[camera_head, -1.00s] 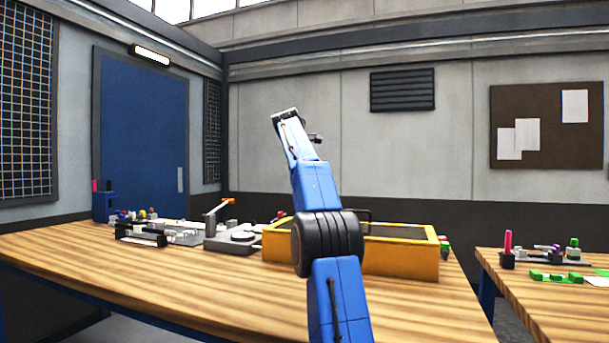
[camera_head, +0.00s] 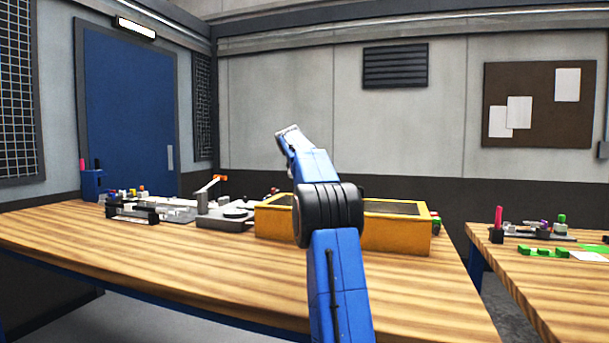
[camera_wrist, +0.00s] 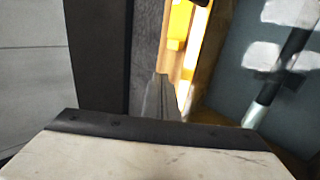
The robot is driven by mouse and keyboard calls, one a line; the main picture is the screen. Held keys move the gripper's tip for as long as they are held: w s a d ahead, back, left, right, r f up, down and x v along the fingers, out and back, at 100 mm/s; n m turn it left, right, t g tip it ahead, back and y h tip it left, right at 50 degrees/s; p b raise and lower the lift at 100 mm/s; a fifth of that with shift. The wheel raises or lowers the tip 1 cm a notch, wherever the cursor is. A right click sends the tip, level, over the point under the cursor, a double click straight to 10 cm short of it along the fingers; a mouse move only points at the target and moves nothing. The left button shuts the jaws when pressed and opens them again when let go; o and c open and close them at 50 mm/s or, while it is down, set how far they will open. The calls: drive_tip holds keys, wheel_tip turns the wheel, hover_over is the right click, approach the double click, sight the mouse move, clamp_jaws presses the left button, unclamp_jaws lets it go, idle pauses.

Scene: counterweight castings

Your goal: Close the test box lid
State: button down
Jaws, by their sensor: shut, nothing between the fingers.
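A long yellow box (camera_head: 397,236), which may be the test box, sits on the wooden table behind my arm. A dark surface shows within its rim; I cannot tell whether it is a lid or the inside. My arm hides the box's middle. The arm's far end is raised above the box, and my gripper is not clear in the head view. In the wrist view, my gripper (camera_wrist: 161,76) is shut and empty. Beyond its fingertips are a dark grey strip and a bright yellow part (camera_wrist: 179,33). I cannot tell whether the fingers touch anything.
A grey fixture (camera_head: 226,214) with an orange-tipped lever stands left of the yellow box. A black rack (camera_head: 132,213) and small parts lie farther left. The wooden table (camera_head: 200,270) is clear in front. A second table (camera_head: 560,300) with green parts stands right, across a gap.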

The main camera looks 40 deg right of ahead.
drive_tip(key=shift+d+f, duration=0.15)
drive_tip(key=shift+f, duration=1)
drive_tip(key=v, duration=1.7)
drive_tip(key=shift+a, duration=0.2)
